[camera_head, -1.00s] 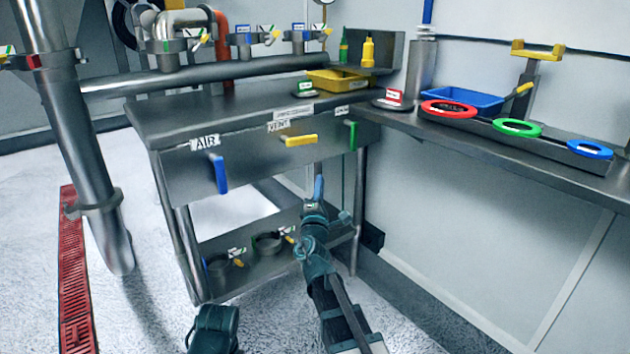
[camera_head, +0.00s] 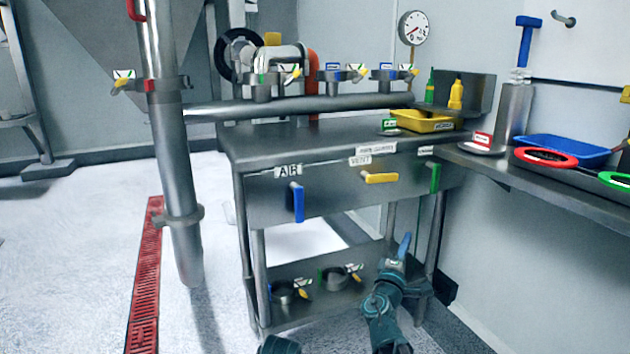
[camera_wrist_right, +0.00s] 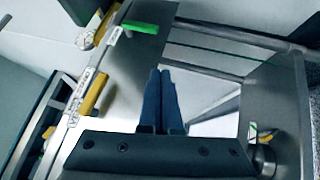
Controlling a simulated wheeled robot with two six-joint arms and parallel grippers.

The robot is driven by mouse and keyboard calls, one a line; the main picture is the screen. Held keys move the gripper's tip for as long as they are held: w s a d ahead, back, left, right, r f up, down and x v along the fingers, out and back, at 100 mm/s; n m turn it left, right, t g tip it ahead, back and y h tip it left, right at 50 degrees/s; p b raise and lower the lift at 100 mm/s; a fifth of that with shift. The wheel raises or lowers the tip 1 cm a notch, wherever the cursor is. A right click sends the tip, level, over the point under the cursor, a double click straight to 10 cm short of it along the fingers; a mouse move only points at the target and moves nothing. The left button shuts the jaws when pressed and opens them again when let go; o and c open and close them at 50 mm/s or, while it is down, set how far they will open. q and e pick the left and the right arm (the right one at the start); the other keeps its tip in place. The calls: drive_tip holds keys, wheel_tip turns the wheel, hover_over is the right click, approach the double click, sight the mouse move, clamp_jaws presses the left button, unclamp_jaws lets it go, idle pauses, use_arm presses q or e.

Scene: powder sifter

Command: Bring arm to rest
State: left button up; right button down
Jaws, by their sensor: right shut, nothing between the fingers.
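My right gripper (camera_head: 404,245) is in the lower right of the head view, in front of the right end of the steel workbench (camera_head: 275,143). Its two blue fingers are together and empty. In the right wrist view the gripper (camera_wrist_right: 160,75) points toward the bench, with the green handle (camera_wrist_right: 141,27) and yellow handle (camera_wrist_right: 95,94) to its left. No contact with the bench shows. A dark part of my other arm shows at the bottom edge of the head view; my left gripper is out of view.
The bench front has a blue handle (camera_head: 298,203), a yellow handle (camera_head: 381,178) and a green handle (camera_head: 435,178). Clamps sit on the lower shelf. A side counter (camera_head: 545,190) with a blue tray (camera_head: 565,149) runs along the right. A steel pipe (camera_head: 172,150) stands left; the floor there is clear.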

drive_tip(key=s+a+f+m+g+y+p, duration=0.1)
drive_tip(key=s+a+f+m+g+p, duration=0.2)
drive_tip(key=s+f+m+g+p, duration=0.25)
drive_tip(key=s+a+f+m+g+y+p, duration=0.2)
drive_tip(key=s+a+f+m+g, duration=0.3)
drive_tip(key=s, duration=0.3)
drive_tip(key=s+a+f+n+g+y+p, duration=0.1)
drive_tip(key=s+a+f+g+y+p, duration=0.2)
drive_tip(key=s+a, duration=0.4)
drive_tip(key=s+a+f+n+g+y+p, duration=0.1)
drive_tip(key=s+a+g+y, duration=0.2)
drive_tip(key=s+a+g, duration=0.35)
wheel_tip(320, 180, up, 38)
drive_tip(key=t+p, duration=0.2)
drive_tip(key=p, duration=3.5)
drive_tip(key=shift+s+f, duration=0.25)
drive_tip(key=shift+s, duration=0.2)
drive_tip(key=shift+a+f, duration=0.1)
